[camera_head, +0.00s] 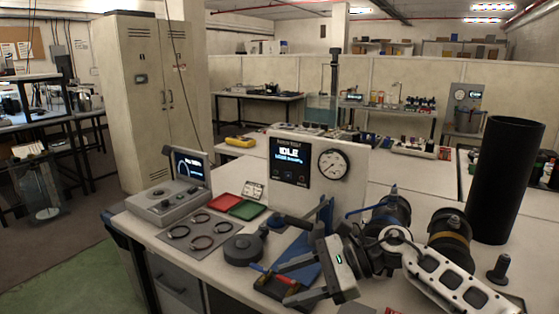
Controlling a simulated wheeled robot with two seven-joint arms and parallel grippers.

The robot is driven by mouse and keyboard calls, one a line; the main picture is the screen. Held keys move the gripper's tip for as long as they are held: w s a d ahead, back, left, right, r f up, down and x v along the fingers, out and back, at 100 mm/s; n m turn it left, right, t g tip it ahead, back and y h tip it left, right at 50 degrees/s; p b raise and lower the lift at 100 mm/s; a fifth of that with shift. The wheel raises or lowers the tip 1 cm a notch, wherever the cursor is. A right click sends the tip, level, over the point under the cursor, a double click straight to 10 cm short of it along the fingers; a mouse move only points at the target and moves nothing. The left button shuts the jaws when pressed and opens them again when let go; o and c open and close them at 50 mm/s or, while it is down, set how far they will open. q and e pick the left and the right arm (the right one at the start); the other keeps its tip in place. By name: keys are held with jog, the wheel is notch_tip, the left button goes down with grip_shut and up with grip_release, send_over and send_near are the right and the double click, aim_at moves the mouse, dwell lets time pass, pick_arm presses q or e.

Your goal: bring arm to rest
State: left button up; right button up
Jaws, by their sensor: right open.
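My right gripper (283,284) is at the front of the white workbench (375,292), its fingers pointing left. The two fingers are spread apart with nothing clearly held between them. A tool with red and blue parts (272,275) lies beside the fingertips; I cannot tell whether they touch. My right arm reaches in from the lower right, low over the bench. A tall black cylinder (507,180) stands upright on the bench at the right, behind my arm. My left gripper is not in view.
A white panel (258,160) with an "IDLE" screen and a dial stands behind the gripper. A grey console (170,203), a ring mat (207,226), red (224,201) and green (247,209) trays and a dark disc (243,248) lie left. A black bolt-like piece (499,270) stands right.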

jog(key=s+a+m+t+y, duration=0.3)
jog(key=a+m+t+y, duration=0.15)
jog(key=m, duration=0.65)
jog(key=s+d+f+m+t+h, duration=0.4)
jog(key=d+f+m+t+h, duration=0.3)
jog(key=m, duration=1)
jog(key=s+d+f+m+t+h, duration=0.4)
jog(key=f+m, duration=0.4)
jog(key=m, duration=0.9)
jog(key=s+d+f+m+g+h, duration=0.4)
jog(key=s+f+m, duration=0.4)
jog(key=s+m, duration=0.2)
jog(key=shift+s+d+f+g, duration=0.3)
jog(key=shift+s+d+g, duration=0.25)
jog(key=shift+d, duration=0.4)
jog(key=shift+h, duration=0.25)
